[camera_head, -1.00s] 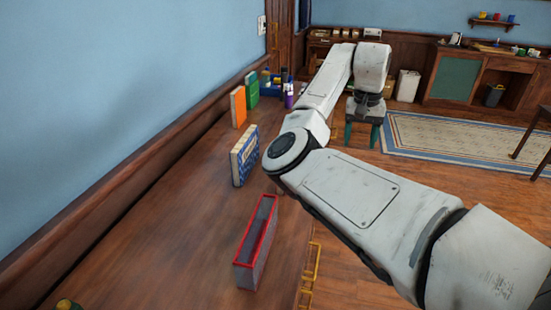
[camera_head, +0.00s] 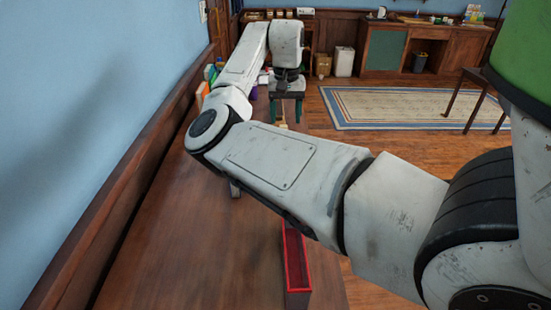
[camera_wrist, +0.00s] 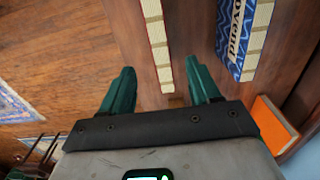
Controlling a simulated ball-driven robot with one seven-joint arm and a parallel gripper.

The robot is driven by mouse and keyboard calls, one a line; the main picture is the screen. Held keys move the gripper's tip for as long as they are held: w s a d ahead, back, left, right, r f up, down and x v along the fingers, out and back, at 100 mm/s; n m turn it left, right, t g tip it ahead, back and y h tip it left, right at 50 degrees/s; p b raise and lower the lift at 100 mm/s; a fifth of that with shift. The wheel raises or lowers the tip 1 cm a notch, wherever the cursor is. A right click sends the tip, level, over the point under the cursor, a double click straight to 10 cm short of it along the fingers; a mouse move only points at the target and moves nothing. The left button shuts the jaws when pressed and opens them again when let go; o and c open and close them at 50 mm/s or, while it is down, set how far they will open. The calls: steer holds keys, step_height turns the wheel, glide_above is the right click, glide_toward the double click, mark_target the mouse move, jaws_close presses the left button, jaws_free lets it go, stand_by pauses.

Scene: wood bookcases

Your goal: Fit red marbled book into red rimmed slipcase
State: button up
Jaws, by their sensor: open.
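The red-rimmed slipcase (camera_head: 287,262) stands on the wooden top in the head view, its narrow opening facing up. My arm hides its far end. My gripper (camera_wrist: 161,84) is open, its two teal fingers apart. In the wrist view, a book with cream page edges and a thin reddish cover edge (camera_wrist: 156,45), apparently the red marbled book, lies beyond the fingers, in line with the gap between them. Its cover face does not show, and I cannot tell whether its near end is between the fingertips. The gripper (camera_head: 287,96) is also at the far end of my arm in the head view.
A blue patterned book (camera_wrist: 236,40) stands right of the gap in the wrist view. An orange book (camera_wrist: 272,122) is at lower right. A wall runs along the left of the wooden top (camera_head: 160,240). The near left of the top looks clear.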

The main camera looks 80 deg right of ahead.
step_height(320, 180, down, 4)
steer(key=shift+f, duration=0.1)
steer(key=shift+s+a+f, duration=0.1)
steer(key=shift+a+f, duration=0.05)
steer(key=shift+f, duration=1.2)
steer(key=shift+a+f, duration=0.1)
steer(key=shift+f, duration=1.2)
steer(key=shift+c, duration=0.3)
jaws_close()
steer(key=shift+r, duration=0.1)
